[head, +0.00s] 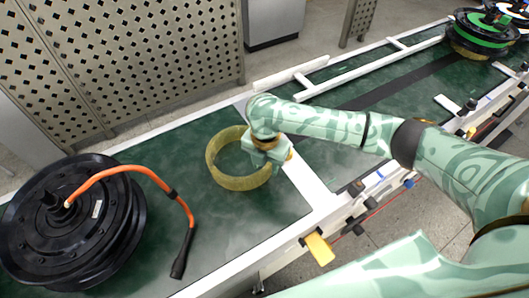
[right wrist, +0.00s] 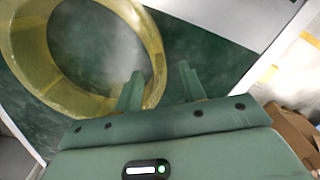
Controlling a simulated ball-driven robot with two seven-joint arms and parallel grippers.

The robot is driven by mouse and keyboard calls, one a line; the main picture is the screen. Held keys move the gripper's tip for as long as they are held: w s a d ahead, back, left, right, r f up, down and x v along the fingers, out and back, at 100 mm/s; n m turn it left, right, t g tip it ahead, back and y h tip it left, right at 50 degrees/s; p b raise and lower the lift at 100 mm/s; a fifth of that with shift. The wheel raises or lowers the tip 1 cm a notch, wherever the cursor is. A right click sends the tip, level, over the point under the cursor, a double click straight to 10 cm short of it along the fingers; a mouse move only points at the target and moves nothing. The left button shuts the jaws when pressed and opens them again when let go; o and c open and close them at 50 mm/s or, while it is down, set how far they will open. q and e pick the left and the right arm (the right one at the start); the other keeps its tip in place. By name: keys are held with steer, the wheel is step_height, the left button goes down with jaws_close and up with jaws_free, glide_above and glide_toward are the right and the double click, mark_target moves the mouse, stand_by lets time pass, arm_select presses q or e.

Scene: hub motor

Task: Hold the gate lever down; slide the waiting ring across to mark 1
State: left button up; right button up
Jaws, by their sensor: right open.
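The ring (head: 224,181) is a translucent yellow band lying on the near green belt section. My right gripper (head: 268,166) is at its right side, above the belt. In the right wrist view the two fingers of the right gripper (right wrist: 160,70) are apart, and the wall of the ring (right wrist: 28,62) passes between them in the picture; contact cannot be told. A yellow handle (head: 319,248) sticks out at the belt's front edge, perhaps the gate lever; no gripper is on it. A white bar (head: 312,184) crosses the belt just right of the ring. My left gripper is not visible.
A black hub motor (head: 85,235) with an orange cable (head: 125,169) lies at the left of the belt. Beyond the white bar the belt (head: 350,155) is mostly clear, with a dark stripe (head: 400,84). Another motor with green parts (head: 484,32) stands at the far right.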

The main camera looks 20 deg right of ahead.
mark_target(265, 168)
steer(key=shift+f+b, duration=0.55)
steer(key=shift+f, duration=1.3)
jaws_close()
steer(key=shift+r+p, duration=0.4)
steer(key=shift+p, duration=0.3)
